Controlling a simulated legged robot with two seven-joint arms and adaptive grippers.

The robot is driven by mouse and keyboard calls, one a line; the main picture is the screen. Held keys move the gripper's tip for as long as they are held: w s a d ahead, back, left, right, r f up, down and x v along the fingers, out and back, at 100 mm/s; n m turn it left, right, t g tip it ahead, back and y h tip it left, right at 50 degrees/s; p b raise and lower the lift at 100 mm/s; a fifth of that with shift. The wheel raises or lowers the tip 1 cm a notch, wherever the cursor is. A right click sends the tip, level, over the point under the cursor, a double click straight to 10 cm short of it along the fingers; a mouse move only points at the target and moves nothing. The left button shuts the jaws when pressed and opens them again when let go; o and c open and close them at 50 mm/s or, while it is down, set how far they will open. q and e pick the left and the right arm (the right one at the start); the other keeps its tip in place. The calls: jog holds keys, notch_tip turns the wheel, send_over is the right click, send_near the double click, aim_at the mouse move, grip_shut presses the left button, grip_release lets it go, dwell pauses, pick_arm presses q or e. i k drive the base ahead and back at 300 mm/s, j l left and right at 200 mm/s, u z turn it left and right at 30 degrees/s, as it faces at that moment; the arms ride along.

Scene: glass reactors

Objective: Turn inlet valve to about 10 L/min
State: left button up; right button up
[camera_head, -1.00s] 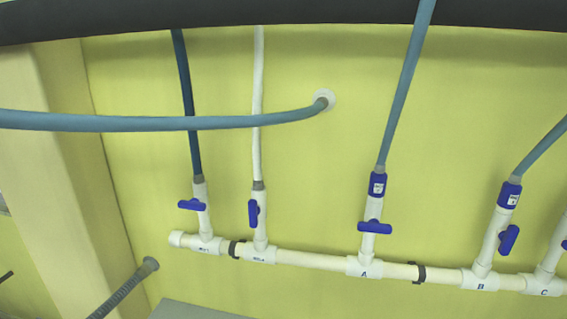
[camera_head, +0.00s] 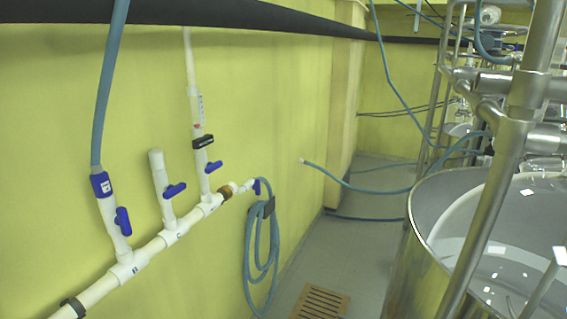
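A white pipe manifold (camera_head: 150,247) runs along the yellow wall at the left. Branch B carries a blue-handled valve (camera_head: 123,221) with a blue hose above it. A capped branch beside it has another blue handle (camera_head: 175,190). Farther along, a taller branch has a blue handle (camera_head: 214,166), a black fitting (camera_head: 203,141) and a clear narrow tube (camera_head: 199,108) that looks like a flow meter; its reading is too small to tell. A further blue handle (camera_head: 257,187) is at the pipe's end. Which valve is the inlet, I cannot tell. Neither gripper is in view.
A coiled blue hose (camera_head: 262,255) hangs at the pipe's end. A large steel vessel (camera_head: 430,250) and metal frame (camera_head: 510,130) stand at the right. Grey floor (camera_head: 365,240) with a brown drain grate (camera_head: 319,302) lies between. A loose hose (camera_head: 340,180) crosses the passage.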

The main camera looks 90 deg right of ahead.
aim_at(211, 168)
jog(key=z, duration=2.05)
jog(key=k+z, duration=0.15)
jog(key=z, duration=0.2)
